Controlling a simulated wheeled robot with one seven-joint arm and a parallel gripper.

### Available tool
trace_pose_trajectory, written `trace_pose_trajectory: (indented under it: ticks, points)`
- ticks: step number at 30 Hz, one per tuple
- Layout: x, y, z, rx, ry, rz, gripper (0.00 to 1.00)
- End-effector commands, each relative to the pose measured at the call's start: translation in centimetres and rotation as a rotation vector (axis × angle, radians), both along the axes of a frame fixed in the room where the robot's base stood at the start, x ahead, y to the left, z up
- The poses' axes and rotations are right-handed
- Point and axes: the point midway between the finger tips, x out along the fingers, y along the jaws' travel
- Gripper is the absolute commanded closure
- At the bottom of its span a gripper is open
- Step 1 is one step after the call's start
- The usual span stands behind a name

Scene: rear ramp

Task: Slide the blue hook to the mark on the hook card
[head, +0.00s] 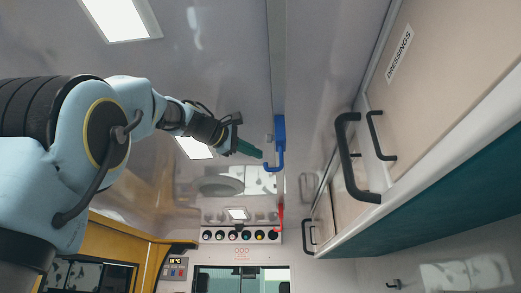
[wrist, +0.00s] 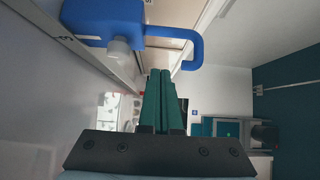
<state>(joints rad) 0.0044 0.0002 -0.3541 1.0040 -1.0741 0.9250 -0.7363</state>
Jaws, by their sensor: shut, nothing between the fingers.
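The blue hook (head: 279,135) hangs from a grey rail (head: 278,60) that runs along the ceiling. Its body is a block with a bent loop below. In the wrist view the blue hook (wrist: 108,18) fills the upper left, with a pale round knob (wrist: 119,50) on it. My gripper (head: 258,153) is shut and empty, just left of the hook's loop in the head view. Its green fingers also show in the wrist view (wrist: 158,75), tips near the loop's open side. I cannot tell whether they touch it. I cannot make out the hook card in either view.
A red hook (head: 279,220) hangs farther along the rail. Overhead cabinets (head: 440,90) with black handles (head: 347,160) stand on the right. A row of dark round knobs (head: 240,235) is on the far wall. The space left of the rail looks open.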

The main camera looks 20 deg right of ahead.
Motion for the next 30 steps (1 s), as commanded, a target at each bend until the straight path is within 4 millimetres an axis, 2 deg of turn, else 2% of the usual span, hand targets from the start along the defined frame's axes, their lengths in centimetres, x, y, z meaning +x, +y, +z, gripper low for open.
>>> trace_pose_trajectory:
  ticks: [1,12,15,21,30]
  points:
    - [0.4,-1.0,0.5,0.000,0.003,-0.004,1.00]
    - [3.2,-7.2,0.5,0.002,0.001,-0.002,1.00]
    - [1.5,-6.5,0.1,0.003,-0.003,0.004,1.00]
    - [-0.2,-6.1,0.0,0.003,-0.002,0.002,1.00]
    - [-0.7,-6.0,0.0,0.002,-0.001,0.001,1.00]
